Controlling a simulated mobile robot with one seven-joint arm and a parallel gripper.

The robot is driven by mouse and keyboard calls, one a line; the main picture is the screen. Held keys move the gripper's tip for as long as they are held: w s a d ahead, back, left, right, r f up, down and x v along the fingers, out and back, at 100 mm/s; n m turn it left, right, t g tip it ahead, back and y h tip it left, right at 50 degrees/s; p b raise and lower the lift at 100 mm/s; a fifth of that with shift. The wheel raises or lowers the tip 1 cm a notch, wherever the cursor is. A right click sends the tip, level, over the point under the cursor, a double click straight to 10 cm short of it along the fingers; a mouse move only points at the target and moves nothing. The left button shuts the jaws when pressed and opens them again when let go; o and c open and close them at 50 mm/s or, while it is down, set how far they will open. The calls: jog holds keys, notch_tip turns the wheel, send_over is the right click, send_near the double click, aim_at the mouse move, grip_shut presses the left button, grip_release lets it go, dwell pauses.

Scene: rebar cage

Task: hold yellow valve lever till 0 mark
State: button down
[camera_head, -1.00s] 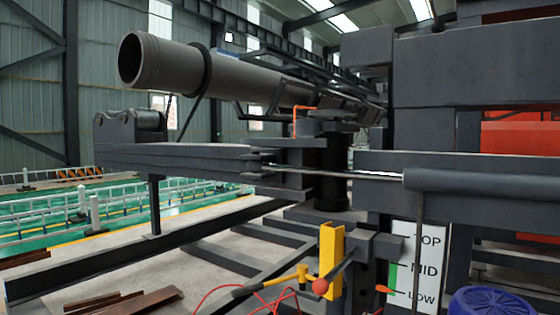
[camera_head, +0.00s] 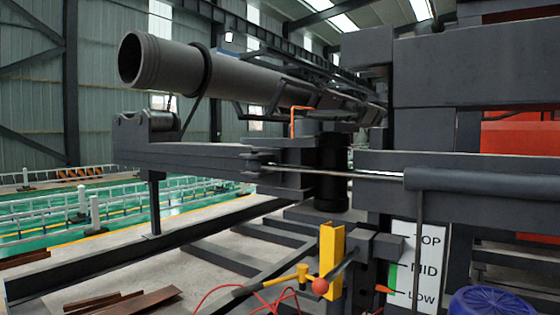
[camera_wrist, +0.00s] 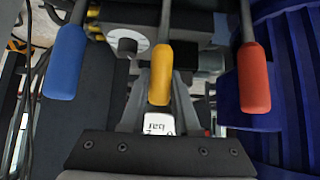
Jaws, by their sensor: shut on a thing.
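The yellow valve lever (camera_wrist: 160,75) hangs in the middle of the wrist view. My gripper (camera_wrist: 158,100) is shut on its lower end, with a grey finger on each side. A blue lever (camera_wrist: 66,62) is to its left and a red lever (camera_wrist: 254,75) to its right, both clear of the fingers. A small white gauge face (camera_wrist: 158,124) with partly visible lettering shows below the yellow tip; I cannot read a 0 mark. My gripper is not in the head view.
In the head view, a dark swing arm (camera_head: 190,158) lies under a long pipe (camera_head: 170,62). A TOP/MID/LOW board (camera_head: 428,265) has an orange pointer (camera_head: 384,290) near LOW. A blue drum (camera_head: 487,302) stands at the lower right. A yellow bracket (camera_head: 331,250) is left of the board.

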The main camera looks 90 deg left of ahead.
jog(key=shift+w+r, duration=0.1)
jog(key=shift+r, duration=0.3)
jog(key=shift+s+d+f+t+y+b, duration=0.1)
jog(key=shift+s+d+t+y+b, duration=0.35)
jog(key=shift+b, duration=0.75)
jog(key=shift+s+d+t+y+b, duration=0.25)
jog(key=shift+s+d+y+b, duration=0.15)
jog(key=shift+b, duration=0.65)
jog(key=c, duration=1)
grip_release()
jog(key=shift+r, duration=0.4)
jog(key=shift+o, duration=1.1)
jog(key=shift+d, duration=0.1)
jog(key=shift+o, duration=0.3)
jog(key=shift+f, duration=0.15)
jog(key=shift+s+d, duration=0.1)
jog(key=p+v, duration=0.2)
jog(key=v, duration=0.6)
jog(key=shift+s+d, duration=0.25)
jog(key=shift+d, duration=0.1)
